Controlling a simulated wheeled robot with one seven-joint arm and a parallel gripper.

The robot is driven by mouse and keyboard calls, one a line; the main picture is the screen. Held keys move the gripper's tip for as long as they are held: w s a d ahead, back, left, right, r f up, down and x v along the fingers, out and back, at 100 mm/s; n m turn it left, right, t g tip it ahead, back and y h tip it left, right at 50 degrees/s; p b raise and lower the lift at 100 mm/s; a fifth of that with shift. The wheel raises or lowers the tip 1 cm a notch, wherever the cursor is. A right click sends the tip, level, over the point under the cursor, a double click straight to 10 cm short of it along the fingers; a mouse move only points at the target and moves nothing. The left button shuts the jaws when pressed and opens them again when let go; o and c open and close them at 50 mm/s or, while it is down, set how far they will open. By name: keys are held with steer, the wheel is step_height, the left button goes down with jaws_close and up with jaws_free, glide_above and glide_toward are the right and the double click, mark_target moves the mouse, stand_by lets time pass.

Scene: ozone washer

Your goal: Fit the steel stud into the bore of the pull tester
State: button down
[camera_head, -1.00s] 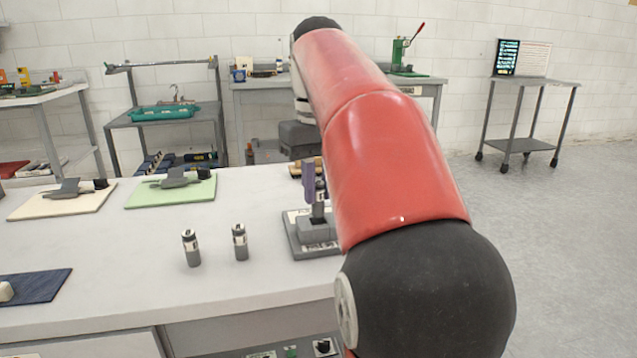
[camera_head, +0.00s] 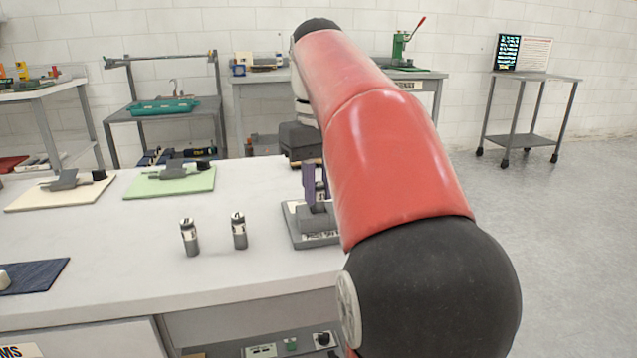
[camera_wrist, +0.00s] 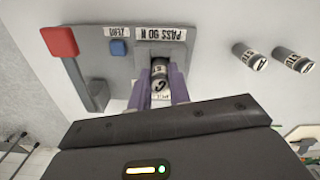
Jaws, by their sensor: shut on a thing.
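The pull tester (camera_head: 295,228) is a grey block on a flat base near the right end of the white bench. In the wrist view its body (camera_wrist: 120,75) carries a "PASS 90 N" label, a blue ZERO button and a red-ended lever. My gripper (camera_wrist: 162,85) has purple fingers shut on a short grey stud (camera_wrist: 160,72) with a pale label band. In the head view my gripper (camera_head: 314,190) points down over the tester. The stud's far end meets the tester's dark recess; whether it is inside the bore or just above it, I cannot tell.
Two labelled grey cylinders (camera_head: 190,237) (camera_head: 239,231) stand upright left of the tester. Further left are a green mat (camera_head: 150,190), a cream mat (camera_head: 50,197) and a dark blue mat (camera_head: 35,276). The bench between them is clear. My red arm hides the bench's right end.

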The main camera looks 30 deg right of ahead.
mark_target(319, 184)
steer(key=shift+f+b, duration=0.45)
steer(key=shift+f, duration=0.3)
steer(key=c, duration=1.2)
jaws_free()
steer(key=shift+c, duration=0.2)
step_height(319, 184, up, 8)
steer(key=p, duration=0.3)
steer(key=shift+f, duration=0.1)
